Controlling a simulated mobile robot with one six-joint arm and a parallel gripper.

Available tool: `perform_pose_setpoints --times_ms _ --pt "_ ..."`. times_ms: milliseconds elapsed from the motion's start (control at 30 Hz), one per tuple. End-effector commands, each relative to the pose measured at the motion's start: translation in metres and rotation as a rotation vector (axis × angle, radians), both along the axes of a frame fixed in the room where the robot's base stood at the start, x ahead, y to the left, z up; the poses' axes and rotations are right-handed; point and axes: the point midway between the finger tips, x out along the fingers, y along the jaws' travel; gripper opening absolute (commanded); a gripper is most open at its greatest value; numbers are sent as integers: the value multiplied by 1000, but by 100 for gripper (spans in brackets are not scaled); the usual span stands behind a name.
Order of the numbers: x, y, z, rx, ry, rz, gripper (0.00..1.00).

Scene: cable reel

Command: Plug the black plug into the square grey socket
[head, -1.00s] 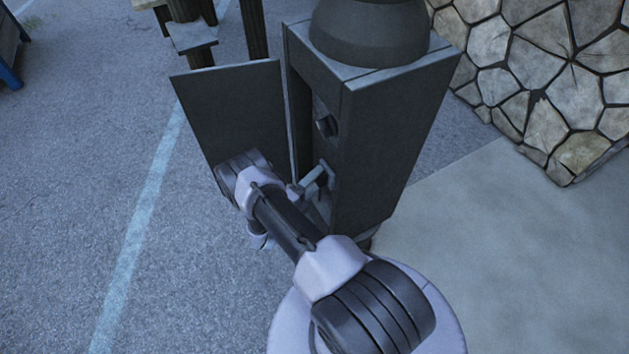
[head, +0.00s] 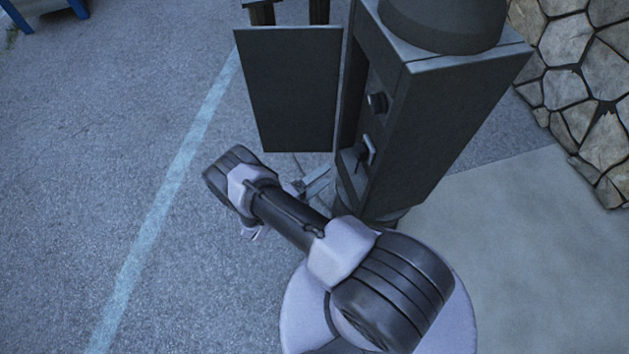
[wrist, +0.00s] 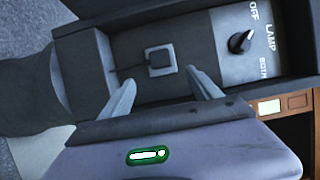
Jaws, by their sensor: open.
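The square grey socket (wrist: 160,60) is on the inner panel of the dark cabinet (head: 440,120). It shows small in the head view (head: 367,150), below a round knob. In the wrist view a thin dark line, like a cable, runs left from the socket. In the head view my gripper (head: 314,184) is outside the cabinet opening, lower left of the socket.
The cabinet door (head: 290,90) stands open on the left. A black rotary knob (wrist: 240,41) with OFF and LAMP labels is beside the socket. A stone wall (head: 580,90) is at right.

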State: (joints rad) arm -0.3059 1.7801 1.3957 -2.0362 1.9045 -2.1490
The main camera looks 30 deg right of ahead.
Motion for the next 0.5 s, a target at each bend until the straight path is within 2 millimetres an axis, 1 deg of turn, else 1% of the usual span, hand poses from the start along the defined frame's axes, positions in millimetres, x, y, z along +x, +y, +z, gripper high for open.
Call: perform_pose_setpoints --times_ms 33,100,200,300,500 --pt "-1 9 0 0 -1 3 72" --pt "-3 18 0 0 -1 2 72" --pt "-4 27 0 0 0 0 72" --pt "-5 30 0 0 0 0 72" --pt "-5 30 0 0 0 -1 72"
